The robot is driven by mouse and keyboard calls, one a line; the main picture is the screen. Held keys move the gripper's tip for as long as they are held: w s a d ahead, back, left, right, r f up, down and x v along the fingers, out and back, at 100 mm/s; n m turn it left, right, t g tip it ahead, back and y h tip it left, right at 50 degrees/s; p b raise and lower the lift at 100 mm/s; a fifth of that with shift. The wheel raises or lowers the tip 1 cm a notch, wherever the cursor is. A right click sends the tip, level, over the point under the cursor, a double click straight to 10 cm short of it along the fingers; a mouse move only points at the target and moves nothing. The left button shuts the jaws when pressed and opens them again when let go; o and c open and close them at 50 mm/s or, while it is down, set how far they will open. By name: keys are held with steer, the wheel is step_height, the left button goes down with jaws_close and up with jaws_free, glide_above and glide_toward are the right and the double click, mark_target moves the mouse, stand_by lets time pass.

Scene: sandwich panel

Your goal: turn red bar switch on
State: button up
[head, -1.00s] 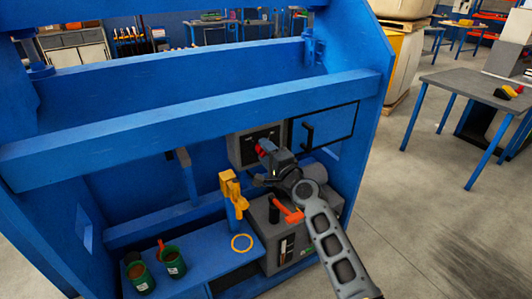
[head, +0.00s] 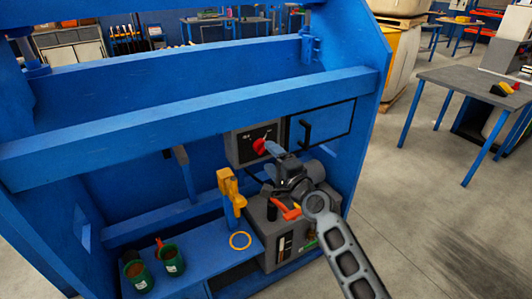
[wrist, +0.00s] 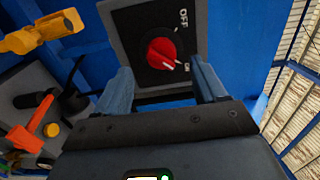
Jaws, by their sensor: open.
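The red bar switch (wrist: 161,52) is a round red knob on a dark plate (wrist: 135,18) with OFF and ON labels, set in a grey box. Its white mark sits on the lower right side of the knob, toward the ON label. The switch also shows in the head view (head: 259,146), on the grey box under the blue beam. My gripper (wrist: 161,72) is open and empty, one finger on each side of the knob in the picture. The knob appears just beyond the fingertips and apart from them. In the head view my gripper (head: 278,153) is right of the knob.
A black-handled blue door (head: 322,124) is right of the switch box. A yellow lever (head: 230,187) and an orange handle (head: 288,212) on a grey machine stand below. Green cups (head: 171,260) sit on the left shelf. A blue beam (head: 190,125) crosses above.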

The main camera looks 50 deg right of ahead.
steer(key=shift+v, duration=1.5)
